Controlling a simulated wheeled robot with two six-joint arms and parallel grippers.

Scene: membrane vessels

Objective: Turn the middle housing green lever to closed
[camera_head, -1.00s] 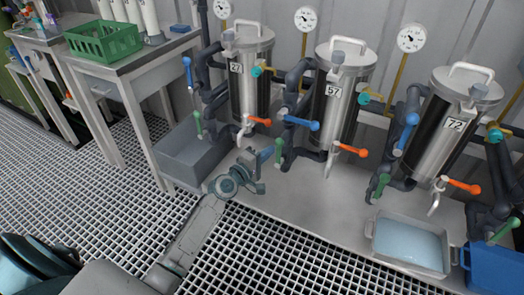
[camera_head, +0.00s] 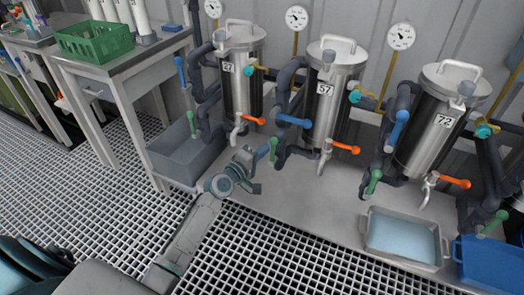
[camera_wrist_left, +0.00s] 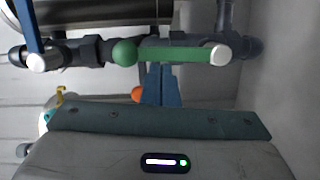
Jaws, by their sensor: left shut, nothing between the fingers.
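The middle housing, labelled 57 (camera_head: 325,100), is a steel and black cylinder with a handled lid. Its green lever (camera_head: 273,149) hangs upright at the lower left of the housing in the head view. In the left wrist view the green lever (camera_wrist_left: 175,54) lies across the picture, with a round knob on the left and a white cap on the right. My left gripper (camera_head: 263,152) is shut and empty just left of the lever. Its blue fingertips (camera_wrist_left: 161,72) reach the lever's lower edge in the wrist view; I cannot tell whether they touch. My right gripper is not in view.
The middle housing's blue lever (camera_head: 294,121) and orange lever (camera_head: 345,148) are close by. Housings 27 (camera_head: 242,85) and 72 (camera_head: 433,125) stand either side. A grey bin (camera_head: 185,160) is left of my gripper, and a water tray (camera_head: 403,240) is at the right.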

